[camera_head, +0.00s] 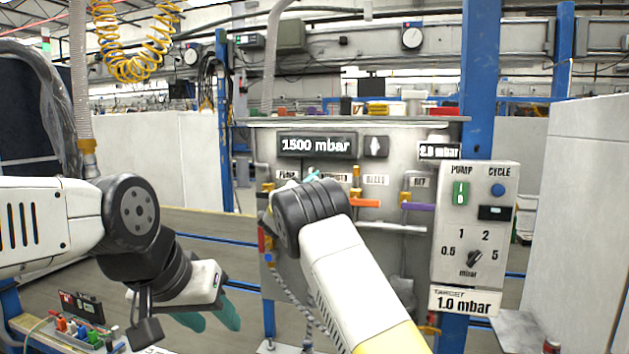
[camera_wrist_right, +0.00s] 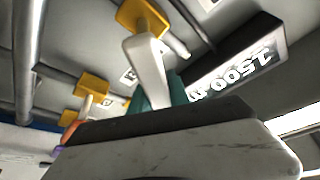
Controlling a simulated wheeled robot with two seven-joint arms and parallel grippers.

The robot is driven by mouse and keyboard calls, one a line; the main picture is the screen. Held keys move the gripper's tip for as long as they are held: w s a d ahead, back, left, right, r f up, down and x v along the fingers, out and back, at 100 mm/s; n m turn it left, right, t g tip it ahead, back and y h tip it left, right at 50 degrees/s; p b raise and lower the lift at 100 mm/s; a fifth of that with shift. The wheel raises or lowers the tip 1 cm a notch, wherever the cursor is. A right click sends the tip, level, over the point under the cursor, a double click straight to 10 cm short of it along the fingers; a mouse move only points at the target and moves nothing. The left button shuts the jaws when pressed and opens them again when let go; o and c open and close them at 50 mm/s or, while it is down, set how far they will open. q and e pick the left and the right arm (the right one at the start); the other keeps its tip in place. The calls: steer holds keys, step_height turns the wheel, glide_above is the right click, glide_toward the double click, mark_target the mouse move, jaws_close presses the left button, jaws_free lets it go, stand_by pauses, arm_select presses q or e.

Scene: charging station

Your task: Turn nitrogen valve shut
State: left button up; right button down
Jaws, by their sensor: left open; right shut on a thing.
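The grey charging panel (camera_head: 400,262) faces me, with a row of yellow valves. In the right wrist view, the nearest yellow valve (camera_wrist_right: 142,15) has a white handle (camera_wrist_right: 150,65). My right gripper (camera_wrist_right: 172,92) has its teal fingers shut at this handle. No label shows clearly enough to tell whether this is the nitrogen valve. In the head view, my right arm covers this valve, and only a bit of teal finger (camera_head: 312,175) shows above it. My left gripper (camera_head: 208,318) is open and empty at lower left, away from the panel.
An orange handle (camera_head: 366,203) and a purple handle (camera_head: 419,207) lie right of my right gripper. The display (camera_head: 316,145) reads 1500 mbar. A pump control box (camera_head: 472,225) hangs at right. A small bench (camera_head: 35,325) with colored fittings is at lower left.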

steer(key=shift+f, duration=0.15)
steer(key=c, duration=1.2)
jaws_free()
steer(key=shift+c, duration=0.2)
steer(key=v, duration=0.7)
steer(key=shift+s+a, duration=0.25)
steer(key=shift+s, duration=0.1)
